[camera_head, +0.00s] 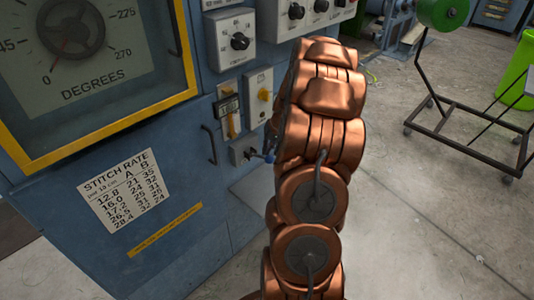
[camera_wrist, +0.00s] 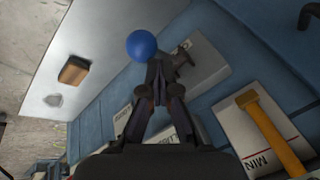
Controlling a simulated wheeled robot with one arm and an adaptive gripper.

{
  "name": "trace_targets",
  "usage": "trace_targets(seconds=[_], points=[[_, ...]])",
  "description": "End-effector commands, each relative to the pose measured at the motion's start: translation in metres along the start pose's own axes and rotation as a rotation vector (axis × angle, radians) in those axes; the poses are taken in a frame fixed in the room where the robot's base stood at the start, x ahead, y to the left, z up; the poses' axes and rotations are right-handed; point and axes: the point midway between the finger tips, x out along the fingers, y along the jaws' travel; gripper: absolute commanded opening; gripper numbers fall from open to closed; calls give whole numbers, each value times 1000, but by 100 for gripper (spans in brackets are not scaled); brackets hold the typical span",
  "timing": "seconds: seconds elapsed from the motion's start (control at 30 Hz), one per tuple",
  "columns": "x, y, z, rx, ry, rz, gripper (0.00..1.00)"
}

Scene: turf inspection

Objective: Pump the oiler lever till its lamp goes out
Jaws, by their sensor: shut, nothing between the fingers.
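A blue ball knob (camera_wrist: 142,46), apparently the end of the oiler lever, stands out from a grey box (camera_wrist: 205,62) on the blue machine side. In the head view a small piece of the blue knob (camera_head: 270,157) shows beside the grey box (camera_head: 243,150), with my copper arm covering the rest. My gripper (camera_wrist: 158,72) is shut and empty. Its fingertips appear right beside the ball in the wrist view; I cannot tell whether they touch it. I cannot make out a lit lamp in either view.
A yellow lever (camera_wrist: 270,135) on a white plate sits close to my gripper. A bar handle (camera_head: 209,144) and a switch box (camera_head: 230,38) are on the machine front. A wheeled stand (camera_head: 460,130) is at the right, with open floor between.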

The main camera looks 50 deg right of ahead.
Motion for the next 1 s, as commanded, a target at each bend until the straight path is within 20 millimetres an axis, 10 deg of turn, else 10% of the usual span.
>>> trace_targets(seconds=[1.0], points=[[-21, -15, -15, -3, 0, 0, 0]])
